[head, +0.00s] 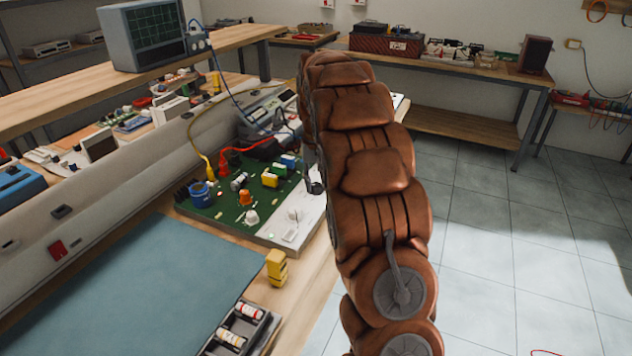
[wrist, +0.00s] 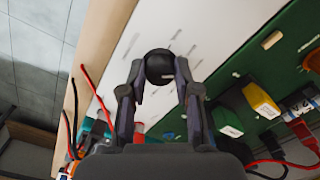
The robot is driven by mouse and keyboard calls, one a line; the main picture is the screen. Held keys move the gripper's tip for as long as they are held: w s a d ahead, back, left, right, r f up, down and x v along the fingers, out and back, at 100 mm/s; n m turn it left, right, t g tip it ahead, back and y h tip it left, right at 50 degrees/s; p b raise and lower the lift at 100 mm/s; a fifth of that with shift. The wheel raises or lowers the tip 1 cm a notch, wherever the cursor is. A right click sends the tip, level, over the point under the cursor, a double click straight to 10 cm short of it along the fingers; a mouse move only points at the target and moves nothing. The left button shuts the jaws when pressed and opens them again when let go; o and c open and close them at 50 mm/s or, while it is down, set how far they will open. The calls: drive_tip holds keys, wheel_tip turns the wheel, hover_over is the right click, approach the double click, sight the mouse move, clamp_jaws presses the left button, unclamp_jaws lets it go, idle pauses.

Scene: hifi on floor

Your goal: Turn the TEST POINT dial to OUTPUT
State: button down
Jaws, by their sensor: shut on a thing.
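A dark round dial (wrist: 159,66) stands on the white panel (wrist: 215,22) in the wrist view. My gripper (wrist: 160,82) is shut on this dial, with one fingertip on either side of it. The dial's pointer and the labels around it are too small or hidden to read. In the head view my gripper (head: 314,183) shows only in part at the right edge of the white panel (head: 312,207), and my arm hides the dial.
A green circuit board (head: 226,213) with coloured parts adjoins the white panel. Red and yellow leads run behind it. Yellow blocks (head: 276,267), a dark tray (head: 252,318) and a teal mat (head: 150,285) lie in front. An oscilloscope (head: 142,37) stands on the shelf above.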

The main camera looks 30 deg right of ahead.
sight(316, 184)
drive_tip(key=shift+m, duration=1.3)
drive_tip(key=c, duration=0.8)
unclamp_jaws()
drive_tip(key=shift+r, duration=0.1)
drive_tip(key=shift+r, duration=5.9)
